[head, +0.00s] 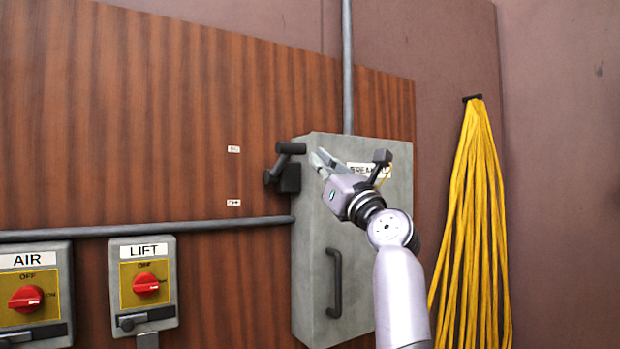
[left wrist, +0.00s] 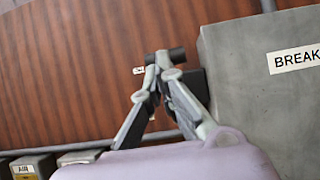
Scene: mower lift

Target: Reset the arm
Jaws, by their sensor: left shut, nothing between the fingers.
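The grey breaker box (head: 335,240) is mounted on the wood panel, with its label partly hidden by my gripper. It also shows in the left wrist view (left wrist: 255,105). A black lever (head: 290,148) sticks out from the box's left side, its grip at the upper end. My left gripper (head: 318,158) is in front of the box's upper part, fingers pointing left toward the lever. In the left wrist view its fingertips (left wrist: 157,66) are together and empty, overlapping the lever's grip (left wrist: 178,54). I cannot tell if they touch it. My right gripper is not in view.
An AIR switch (head: 27,298) and a LIFT switch (head: 147,282) with red knobs are at the lower left. A horizontal pipe (head: 180,227) runs to the box. A bundle of yellow cable (head: 475,220) hangs at the right.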

